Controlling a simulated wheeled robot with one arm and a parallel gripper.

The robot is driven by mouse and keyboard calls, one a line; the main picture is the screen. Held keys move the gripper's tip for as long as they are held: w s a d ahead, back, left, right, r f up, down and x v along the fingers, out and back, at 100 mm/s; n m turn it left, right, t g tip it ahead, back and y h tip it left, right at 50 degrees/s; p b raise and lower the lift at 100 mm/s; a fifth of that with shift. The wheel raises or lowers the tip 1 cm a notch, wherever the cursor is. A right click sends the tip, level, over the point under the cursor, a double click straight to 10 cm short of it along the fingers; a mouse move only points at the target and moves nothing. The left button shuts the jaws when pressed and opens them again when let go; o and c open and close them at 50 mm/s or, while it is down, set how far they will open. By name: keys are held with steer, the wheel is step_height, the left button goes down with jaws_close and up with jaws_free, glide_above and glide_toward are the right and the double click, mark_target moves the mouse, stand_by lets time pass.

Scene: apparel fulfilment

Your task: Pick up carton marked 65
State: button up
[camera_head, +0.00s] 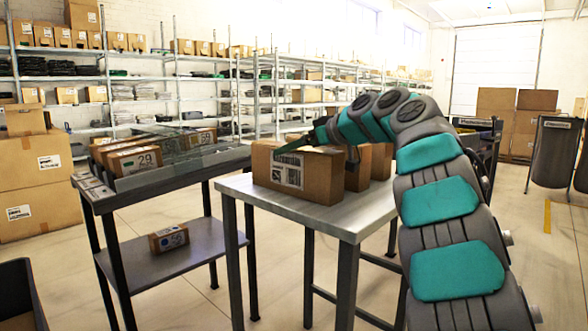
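No carton with a readable 65 shows. A large brown carton (322,189) with a white barcode label stands on the grey-topped table (368,217). More brown cartons (381,161) stand behind it, partly hidden by my arm. My gripper (292,147) is at the top of the large carton, with a thin green and dark part crossing its upper edge. The fingers are too hidden to show whether they are open or touching it. A carton marked 29 (134,161) sits in the sloped rack at left. A small carton (169,239) with an unclear number lies on the shelf below.
The dark rack (168,183) stands close to the left of the table. Stacked boxes (35,181) stand at far left, and stocked metal shelves (150,78) line the back. Dark bins (554,151) stand at right. The floor (541,265) at right is clear.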

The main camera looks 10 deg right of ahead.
jaws_close()
stand_by(0.8)
